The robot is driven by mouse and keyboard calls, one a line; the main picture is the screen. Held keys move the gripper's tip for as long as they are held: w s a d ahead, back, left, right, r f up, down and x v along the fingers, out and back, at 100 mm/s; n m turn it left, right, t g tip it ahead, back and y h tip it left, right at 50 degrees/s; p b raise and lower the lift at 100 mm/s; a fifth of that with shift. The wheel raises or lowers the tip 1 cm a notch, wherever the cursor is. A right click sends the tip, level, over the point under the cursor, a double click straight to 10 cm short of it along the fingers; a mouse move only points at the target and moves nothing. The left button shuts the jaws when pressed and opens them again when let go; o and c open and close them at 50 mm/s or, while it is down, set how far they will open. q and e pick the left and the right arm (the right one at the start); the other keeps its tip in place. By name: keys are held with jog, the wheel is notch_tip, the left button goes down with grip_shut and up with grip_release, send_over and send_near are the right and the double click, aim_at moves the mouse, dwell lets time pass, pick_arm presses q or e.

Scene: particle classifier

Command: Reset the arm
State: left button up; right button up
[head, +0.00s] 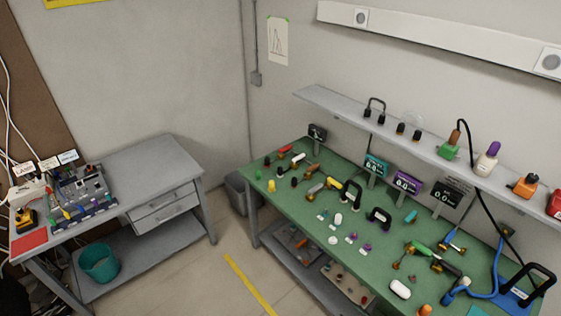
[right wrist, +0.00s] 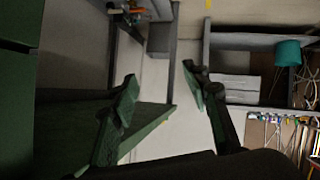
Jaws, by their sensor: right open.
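My right gripper (right wrist: 160,88) shows in the right wrist view, with its two dark fingers and greenish pads spread well apart. Nothing is between the fingertips; pale floor shows beyond the gap. Neither gripper and no part of my arms shows in the head view. My left gripper is in neither view.
A green-topped workbench (head: 322,217) with many tools and small parts fills the right. A grey shelf (head: 420,137) is above it. A grey drawer table (head: 153,158) stands at the left, a teal bucket (head: 99,262) on its lower shelf. Floor (head: 228,288) between them is clear.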

jog(key=s+d+f+m+g+h+b, duration=0.1)
jog(key=s+d+f+m+g+h, duration=0.2)
jog(key=s+f, duration=0.75)
jog(key=s+d+f+m+g+h, duration=0.2)
jog(key=s+d+f, duration=0.2)
jog(key=s+f, duration=0.7)
jog(key=s+a+f+m+g, duration=0.1)
jog(key=s+f, duration=0.3)
jog(key=s, duration=0.9)
jog(key=s+a+f+m+g, duration=0.1)
jog(key=s+f+g, duration=0.3)
jog(key=s, duration=1)
jog(key=shift+s+a+f+m+b, duration=0.15)
jog(key=shift+s+a+m+b, duration=0.1)
jog(key=shift+a+m+b, duration=0.15)
